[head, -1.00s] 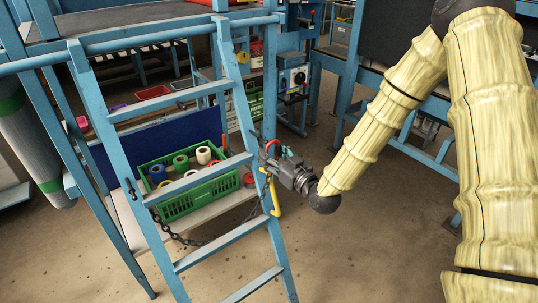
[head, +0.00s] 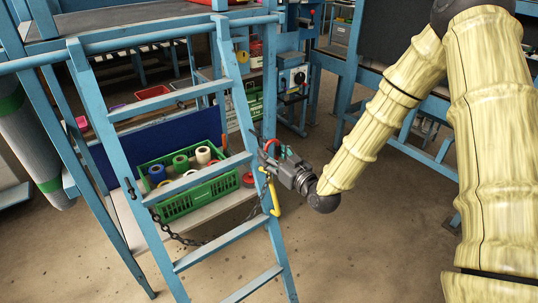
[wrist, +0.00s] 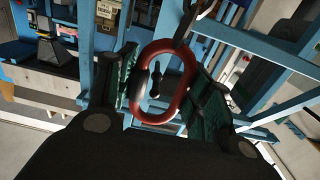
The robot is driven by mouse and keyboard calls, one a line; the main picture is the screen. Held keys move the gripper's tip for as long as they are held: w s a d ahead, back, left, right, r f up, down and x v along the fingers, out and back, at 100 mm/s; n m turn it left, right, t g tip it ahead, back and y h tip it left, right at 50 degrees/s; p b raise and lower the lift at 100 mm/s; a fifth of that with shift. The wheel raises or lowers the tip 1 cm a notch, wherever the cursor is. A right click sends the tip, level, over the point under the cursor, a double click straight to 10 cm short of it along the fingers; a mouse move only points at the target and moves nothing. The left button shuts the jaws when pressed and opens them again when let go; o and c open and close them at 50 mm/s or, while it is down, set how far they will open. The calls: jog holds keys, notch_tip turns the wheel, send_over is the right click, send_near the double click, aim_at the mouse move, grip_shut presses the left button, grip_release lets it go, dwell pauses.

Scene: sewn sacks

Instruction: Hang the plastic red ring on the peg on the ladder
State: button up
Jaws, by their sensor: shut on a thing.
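The red ring (wrist: 187,75) is a long oval between the green-padded fingers of my gripper (wrist: 165,88) in the wrist view. My gripper is shut on it. In the head view the ring (head: 268,144) shows as a small red arc at the tip of my gripper (head: 276,157), close by the ladder's right rail. The blue ladder (head: 237,105) leans in front. A dark shape shows inside the ring's opening in the wrist view; I cannot tell whether it is the peg or whether the ring touches it.
A dark chain (head: 176,237) hangs across the ladder. A yellow hook-shaped piece (head: 273,197) is beside the right rail, under my gripper. A green crate (head: 187,206) with several rolls stands behind the ladder. The floor right of the ladder is clear.

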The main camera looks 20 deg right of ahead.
jog(key=shift+b+x, duration=0.7)
jog(key=shift+x, duration=1.6)
dwell(1.2)
jog(key=shift+w+a+f+b, duration=0.1)
jog(key=shift+f+b, duration=0.3)
jog(key=shift+f, duration=0.05)
dwell(0.7)
jog(key=o, duration=1.1)
jog(key=shift+v, duration=4.45)
